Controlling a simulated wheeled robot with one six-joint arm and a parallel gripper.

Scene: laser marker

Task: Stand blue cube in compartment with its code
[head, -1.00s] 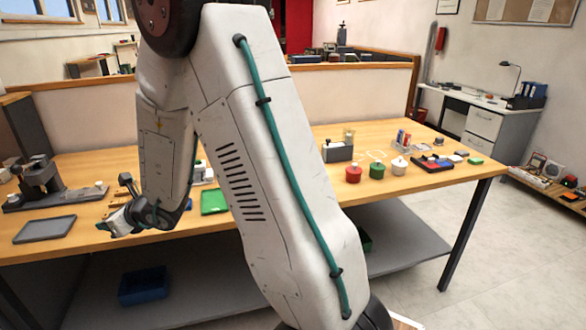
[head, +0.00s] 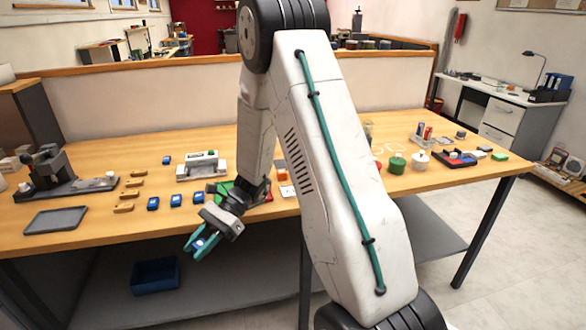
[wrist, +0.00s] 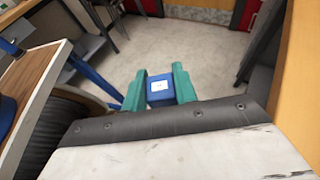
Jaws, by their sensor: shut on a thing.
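My gripper (head: 197,251) has teal fingers and hangs in front of the table's front edge, pointing down and left. It is shut on a blue cube (wrist: 160,90), held between the fingertips. The cube shows a white label on the face toward the wrist camera; its code is too small to read. In the head view the held cube (head: 197,243) is partly hidden by the fingers. More blue cubes stand on the table near the front edge, among them one at the left (head: 153,203). I cannot tell which thing holds the coded compartments.
A white fixture (head: 201,167) stands behind the cubes, and several wooden pieces (head: 128,195) lie left of them. A dark grey tray (head: 55,219) lies at front left. A green tray (head: 222,187) is partly hidden by my arm. A blue bin (head: 155,278) sits on the lower shelf.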

